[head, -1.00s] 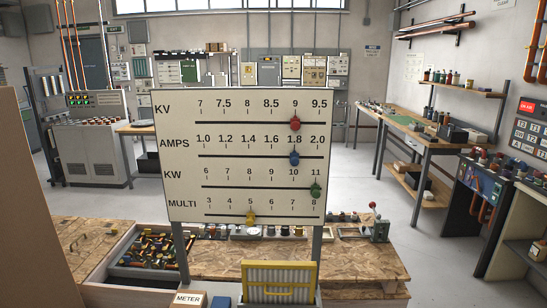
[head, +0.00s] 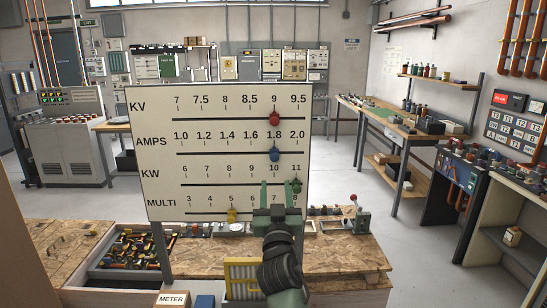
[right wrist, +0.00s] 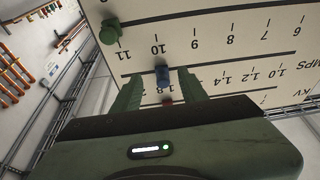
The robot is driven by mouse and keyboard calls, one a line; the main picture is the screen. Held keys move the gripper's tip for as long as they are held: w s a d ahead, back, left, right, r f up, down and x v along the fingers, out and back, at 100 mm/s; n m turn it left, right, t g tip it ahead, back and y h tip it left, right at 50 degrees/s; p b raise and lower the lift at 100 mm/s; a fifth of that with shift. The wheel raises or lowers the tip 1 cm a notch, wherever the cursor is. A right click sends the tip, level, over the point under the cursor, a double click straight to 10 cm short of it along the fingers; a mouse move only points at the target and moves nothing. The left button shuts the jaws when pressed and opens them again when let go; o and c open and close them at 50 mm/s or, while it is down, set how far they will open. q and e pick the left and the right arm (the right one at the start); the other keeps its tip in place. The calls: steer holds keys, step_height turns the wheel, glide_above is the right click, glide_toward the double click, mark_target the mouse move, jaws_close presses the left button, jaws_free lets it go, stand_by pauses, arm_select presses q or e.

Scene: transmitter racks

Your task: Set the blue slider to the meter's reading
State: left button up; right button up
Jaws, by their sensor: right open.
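The blue slider (head: 274,154) sits on the AMPS track of the white board (head: 222,88), under the 1.8 mark. It also shows in the right wrist view (right wrist: 162,76). My right gripper (head: 276,184) is open in front of the board, below the blue slider in the head view. In the right wrist view its fingers (right wrist: 160,84) point at the board with the blue slider between their tips in the picture; I cannot tell the remaining depth. A METER label (head: 173,298) shows at the bottom edge, but no meter reading is legible. My left gripper is out of view.
On the same board are a red slider (head: 274,119) near KV 9, a green slider (head: 296,185) near KW 11, and a yellow slider (head: 231,215) near MULTI 5. A wooden bench (head: 345,255) stands behind the board. Open floor lies to the right.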

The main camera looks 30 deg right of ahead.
mark_target(275, 159)
steer(key=shift+t, duration=0.4)
steer(key=w+d+r, duration=0.1)
steer(key=r, duration=0.1)
steer(key=w+d+r+p, duration=0.1)
steer(key=w+r, duration=0.1)
steer(key=w+d+r+p, duration=0.1)
steer(key=w+r, duration=0.1)
steer(key=shift+w+d, duration=0.15)
steer(key=shift+w, duration=0.1)
steer(key=shift+w+d+r, duration=0.1)
steer(key=shift+w+d, duration=0.2)
steer(key=shift+w, duration=0.15)
jaws_close()
stand_by(0.6)
